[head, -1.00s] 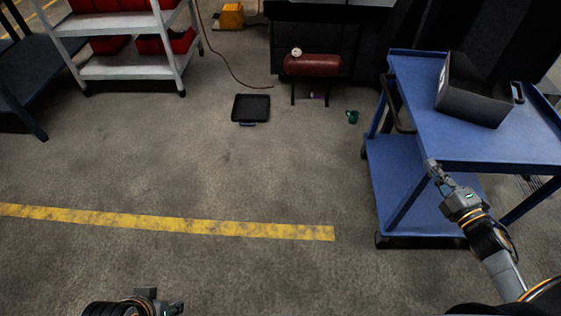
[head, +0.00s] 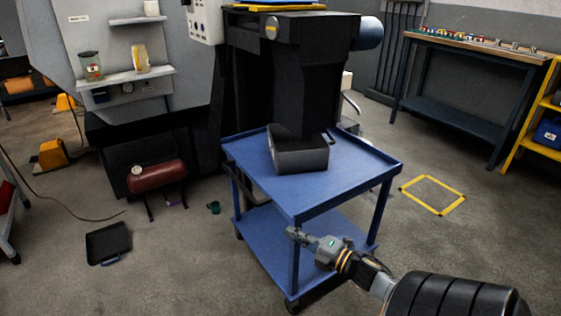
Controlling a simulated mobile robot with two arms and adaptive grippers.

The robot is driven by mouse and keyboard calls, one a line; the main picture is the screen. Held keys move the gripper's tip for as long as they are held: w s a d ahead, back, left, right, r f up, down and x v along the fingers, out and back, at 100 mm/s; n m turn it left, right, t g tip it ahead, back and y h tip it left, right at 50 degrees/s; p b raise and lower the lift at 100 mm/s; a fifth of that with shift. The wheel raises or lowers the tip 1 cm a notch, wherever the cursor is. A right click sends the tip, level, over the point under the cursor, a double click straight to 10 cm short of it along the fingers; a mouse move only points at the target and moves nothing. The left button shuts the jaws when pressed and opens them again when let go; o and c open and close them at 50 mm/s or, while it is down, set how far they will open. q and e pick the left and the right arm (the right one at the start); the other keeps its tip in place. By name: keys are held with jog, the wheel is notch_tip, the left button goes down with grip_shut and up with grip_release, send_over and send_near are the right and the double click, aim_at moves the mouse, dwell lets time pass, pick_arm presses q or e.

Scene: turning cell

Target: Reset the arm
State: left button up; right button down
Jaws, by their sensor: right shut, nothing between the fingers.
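My right gripper (head: 294,233) is shut and empty in the head view. It appears in front of the near corner of the blue cart (head: 332,187), below its top edge; I cannot tell whether it touches the cart. My right arm reaches in from the lower right. My left gripper is out of the picture.
A dark open box (head: 301,160) stands on the cart by the black machine (head: 310,75). A black tray (head: 108,243), a red tank (head: 158,176) and a green mug (head: 214,207) are at left. A yellow floor square (head: 433,194) and a workbench (head: 457,105) are at right.

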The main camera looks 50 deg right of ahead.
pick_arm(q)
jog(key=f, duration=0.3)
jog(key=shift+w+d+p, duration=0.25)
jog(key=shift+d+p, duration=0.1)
pick_arm(e)
jog(key=s+d, duration=0.1)
jog(key=s, duration=0.6)
jog(key=shift+f, duration=0.2)
jog(key=shift+w, duration=0.1)
